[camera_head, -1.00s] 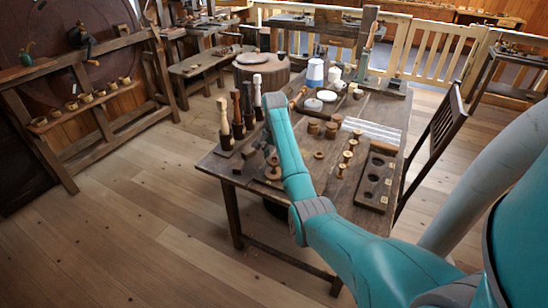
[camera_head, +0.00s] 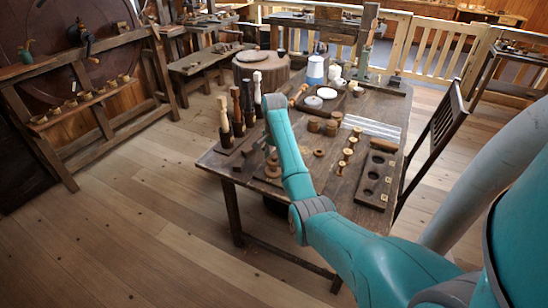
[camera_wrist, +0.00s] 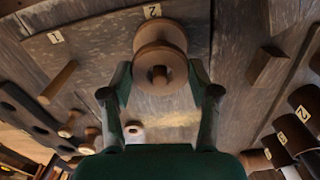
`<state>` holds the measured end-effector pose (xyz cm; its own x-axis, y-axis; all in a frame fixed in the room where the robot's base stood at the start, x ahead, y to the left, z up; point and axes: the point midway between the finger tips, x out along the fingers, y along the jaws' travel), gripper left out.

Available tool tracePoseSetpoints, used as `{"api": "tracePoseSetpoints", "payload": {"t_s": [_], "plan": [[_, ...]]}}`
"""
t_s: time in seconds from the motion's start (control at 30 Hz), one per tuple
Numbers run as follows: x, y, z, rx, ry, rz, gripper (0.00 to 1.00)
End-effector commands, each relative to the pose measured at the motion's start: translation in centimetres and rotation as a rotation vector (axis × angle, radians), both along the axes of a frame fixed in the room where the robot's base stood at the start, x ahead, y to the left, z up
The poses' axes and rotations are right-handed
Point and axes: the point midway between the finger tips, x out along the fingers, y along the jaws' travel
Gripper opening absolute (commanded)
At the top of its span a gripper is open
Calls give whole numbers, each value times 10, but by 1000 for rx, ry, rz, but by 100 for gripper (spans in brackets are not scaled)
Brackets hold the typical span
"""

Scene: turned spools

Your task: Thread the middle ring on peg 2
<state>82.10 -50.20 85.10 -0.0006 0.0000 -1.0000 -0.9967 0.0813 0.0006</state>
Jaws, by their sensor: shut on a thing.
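In the wrist view my gripper (camera_wrist: 160,82) has its two dark green fingers on either side of a turned wooden ring (camera_wrist: 147,70) and is shut on it. The ring is pale brown with a round wooden end showing in its middle. Wider turned wood (camera_wrist: 160,32) shows just beyond it, beside a tag marked 2 (camera_wrist: 152,10). I cannot tell how far the ring is down peg 2. A bare slim peg (camera_wrist: 58,83) stands near the tag marked 1 (camera_wrist: 55,37). In the head view, turned wood (camera_head: 273,168) shows beside my arm, which hides most of the gripper.
Several tall handled tools (camera_head: 236,112) stand in dark holders at the table's left. A loose ring (camera_head: 319,153), several small turned pieces (camera_head: 348,152) and a tray with holes (camera_head: 364,196) lie to the right. A wooden block (camera_wrist: 268,67) is near the gripper.

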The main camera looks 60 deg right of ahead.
Motion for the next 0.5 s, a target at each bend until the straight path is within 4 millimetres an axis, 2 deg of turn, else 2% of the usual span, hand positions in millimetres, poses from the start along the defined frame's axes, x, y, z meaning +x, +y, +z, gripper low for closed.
{"api": "tracePoseSetpoints", "payload": {"t_s": [0.17,0.2,0.3,0.5], "plan": [[0,0,0,0,0,0,37],[0,0,0,0,0,0,68],[0,0,0,0,0,0,90],[0,0,0,0,0,0,90]]}}
